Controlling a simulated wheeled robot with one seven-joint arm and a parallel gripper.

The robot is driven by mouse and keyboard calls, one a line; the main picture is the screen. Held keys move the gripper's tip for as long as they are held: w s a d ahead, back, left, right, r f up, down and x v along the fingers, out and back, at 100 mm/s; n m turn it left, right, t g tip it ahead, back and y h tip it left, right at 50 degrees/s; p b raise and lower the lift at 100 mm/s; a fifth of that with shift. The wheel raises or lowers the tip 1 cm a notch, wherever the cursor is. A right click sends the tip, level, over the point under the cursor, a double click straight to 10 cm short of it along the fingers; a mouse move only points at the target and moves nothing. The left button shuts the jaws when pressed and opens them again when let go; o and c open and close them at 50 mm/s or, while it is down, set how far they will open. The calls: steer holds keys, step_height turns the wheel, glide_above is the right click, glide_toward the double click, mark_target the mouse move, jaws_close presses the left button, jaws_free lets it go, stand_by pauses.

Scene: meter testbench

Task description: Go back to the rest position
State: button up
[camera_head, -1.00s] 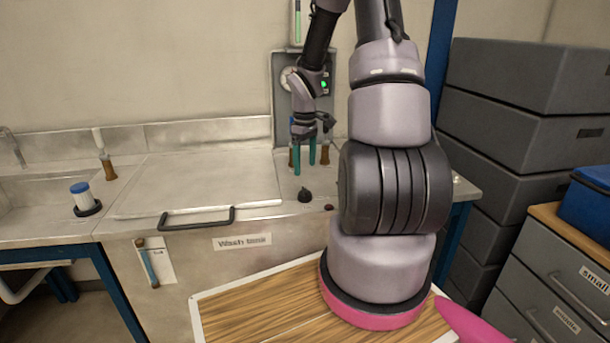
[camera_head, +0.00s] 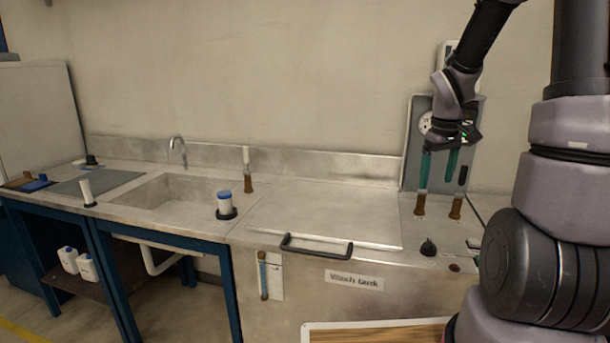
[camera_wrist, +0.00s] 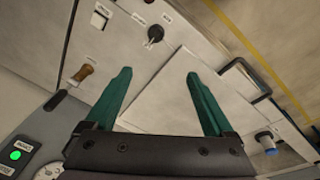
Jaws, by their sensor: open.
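My gripper (camera_head: 437,171) has two green fingers spread apart with nothing between them. In the head view it hangs in front of the grey panel at the back right, above the wash tank's right end. The wrist view shows both green fingers (camera_wrist: 158,95) apart over the closed wash tank lid (camera_wrist: 170,100). My arm runs down the right side of the head view.
A wash tank (camera_head: 325,215) with a black lid handle (camera_head: 316,247) fills the middle. A black knob (camera_head: 428,247) sits on its top. A sink (camera_head: 175,195) and a blue-capped container (camera_head: 225,205) are to the left. A grey panel (camera_head: 412,150) stands close behind the gripper.

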steer(key=s+a+r+m+t+y, duration=0.1)
steer(key=s+a+r+m+t, duration=0.1)
steer(key=s+a+r, duration=0.3)
steer(key=s+a+r+m+t+y, duration=0.1)
steer(key=s+a+r+m+t, duration=0.2)
steer(key=s+r, duration=0.9)
steer(key=shift+s+a+r+m+t+y, duration=0.15)
steer(key=shift+a+r+m+t+y, duration=0.2)
steer(key=shift+a+r+m, duration=0.65)
steer(key=shift+a+f, duration=0.15)
steer(key=shift+a, duration=0.05)
